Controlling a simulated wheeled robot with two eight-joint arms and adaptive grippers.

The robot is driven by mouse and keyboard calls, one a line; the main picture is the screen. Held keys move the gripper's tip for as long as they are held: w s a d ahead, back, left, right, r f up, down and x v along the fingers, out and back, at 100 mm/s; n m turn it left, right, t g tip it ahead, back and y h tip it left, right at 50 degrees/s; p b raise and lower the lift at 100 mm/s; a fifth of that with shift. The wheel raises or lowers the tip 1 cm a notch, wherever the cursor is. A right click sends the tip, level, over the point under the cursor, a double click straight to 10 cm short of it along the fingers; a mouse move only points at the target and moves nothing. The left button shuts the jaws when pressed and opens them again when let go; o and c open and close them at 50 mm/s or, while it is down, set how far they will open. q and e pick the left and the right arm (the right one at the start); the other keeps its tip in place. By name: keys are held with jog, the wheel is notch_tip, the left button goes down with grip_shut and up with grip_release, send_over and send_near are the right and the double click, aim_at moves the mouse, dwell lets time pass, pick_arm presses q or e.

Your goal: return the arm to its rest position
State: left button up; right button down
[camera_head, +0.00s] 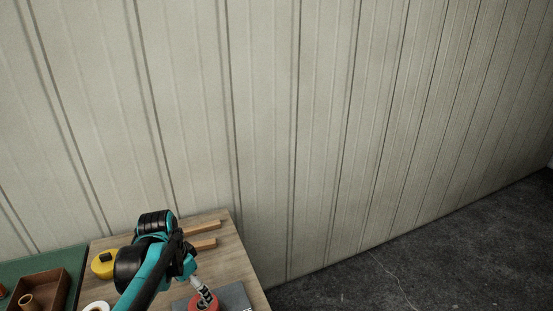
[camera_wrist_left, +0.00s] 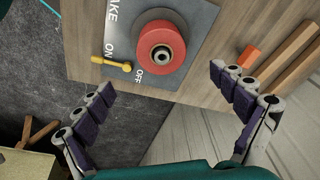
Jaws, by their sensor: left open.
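My left arm (camera_head: 150,270), teal and black, reaches in from the bottom over a wooden table (camera_head: 245,268). My left gripper (camera_wrist_left: 162,81) is open and empty, its two dark-padded fingers spread wide. Between and beyond the fingertips is a red wheel (camera_wrist_left: 161,48) with a metal hub, on a grey plate (camera_wrist_left: 203,14) marked ON and OFF. A small yellow lever (camera_wrist_left: 118,64) on the plate lies at the ON side. In the head view the gripper (camera_head: 203,292) is close over the red wheel (camera_head: 205,305), partly hiding it. The right gripper is in neither view.
Wooden bars (camera_head: 203,244) lie near the table's back; an orange block (camera_wrist_left: 249,57) sits beside them. A yellow-and-black object (camera_head: 103,264), a white ring (camera_head: 97,306) and a brown tray (camera_head: 57,285) are left. A panelled wall (camera_head: 330,120) stands behind; dark floor (camera_head: 440,270) is clear at right.

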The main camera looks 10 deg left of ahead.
pick_arm(q)
jog(key=s+d+f+n+t+b, duration=0.1)
jog(key=s+d+n+t, duration=0.4)
jog(key=s+d, duration=0.4)
jog(key=shift+s+d+f+n+t+y+b, duration=0.2)
jog(key=shift+d+n+t+y+b, duration=0.15)
jog(key=shift+d, duration=0.75)
jog(key=shift+c, duration=0.3)
